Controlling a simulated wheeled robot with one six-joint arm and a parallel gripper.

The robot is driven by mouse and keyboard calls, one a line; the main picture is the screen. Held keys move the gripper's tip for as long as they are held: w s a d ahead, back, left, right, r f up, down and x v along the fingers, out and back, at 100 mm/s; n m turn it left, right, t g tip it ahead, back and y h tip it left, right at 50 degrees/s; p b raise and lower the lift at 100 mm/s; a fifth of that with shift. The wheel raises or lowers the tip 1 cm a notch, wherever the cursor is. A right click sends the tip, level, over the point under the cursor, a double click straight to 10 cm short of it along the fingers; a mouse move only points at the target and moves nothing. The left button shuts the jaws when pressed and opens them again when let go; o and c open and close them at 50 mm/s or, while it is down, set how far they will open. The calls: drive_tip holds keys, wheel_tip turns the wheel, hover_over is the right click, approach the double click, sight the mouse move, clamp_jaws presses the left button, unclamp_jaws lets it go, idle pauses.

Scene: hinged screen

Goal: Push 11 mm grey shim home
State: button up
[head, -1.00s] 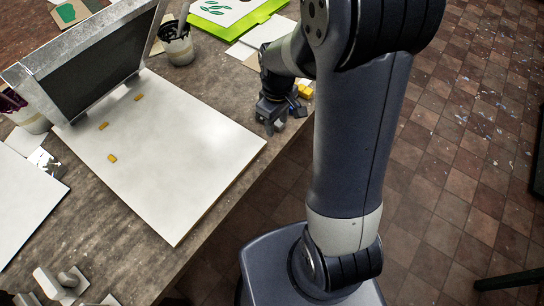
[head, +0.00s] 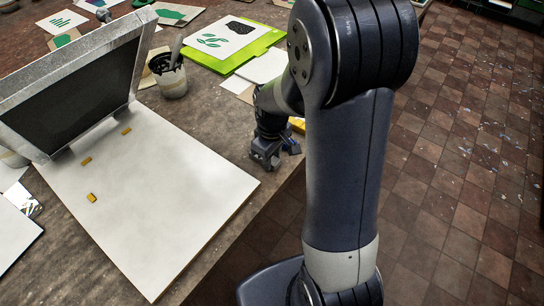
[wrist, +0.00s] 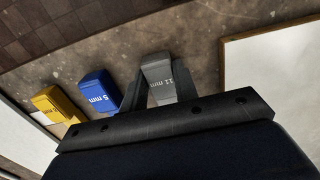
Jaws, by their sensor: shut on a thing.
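The grey shim (wrist: 158,78), marked "11 mm", is between the two dark fingers of my gripper (wrist: 160,92) in the wrist view. The fingers are shut on it, one on each side. Whether it touches the bench under it cannot be told. In the head view my gripper (head: 266,160) is low over the bench, just right of the white board's (head: 175,200) right corner. The grey shim cannot be made out there. The hinged screen (head: 141,62) stands tilted up at the board's far left side.
A blue shim (wrist: 98,92) marked "5 mm" and a yellow block (wrist: 56,104) sit left of the fingers in the wrist view. Several small yellow tabs (head: 91,197) lie on the board. A cup (head: 169,78) and green sheets (head: 262,43) are farther back.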

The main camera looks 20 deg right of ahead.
drive_tip(key=shift+r+p, duration=2)
drive_tip(key=shift+r, duration=0.55)
drive_tip(key=shift+c, duration=0.4)
drive_tip(key=shift+r+p, duration=0.4)
drive_tip(key=shift+r, duration=0.05)
wheel_tip(320, 180, up, 4)
drive_tip(key=p, duration=0.3)
drive_tip(key=s+a+f, duration=0.1)
drive_tip(key=s+a, duration=2.7)
drive_tip(key=s, duration=0.1)
drive_tip(key=shift+s+f+b, duration=0.2)
drive_tip(key=shift+f+b, duration=3)
drive_tip(key=shift+f, duration=0.1)
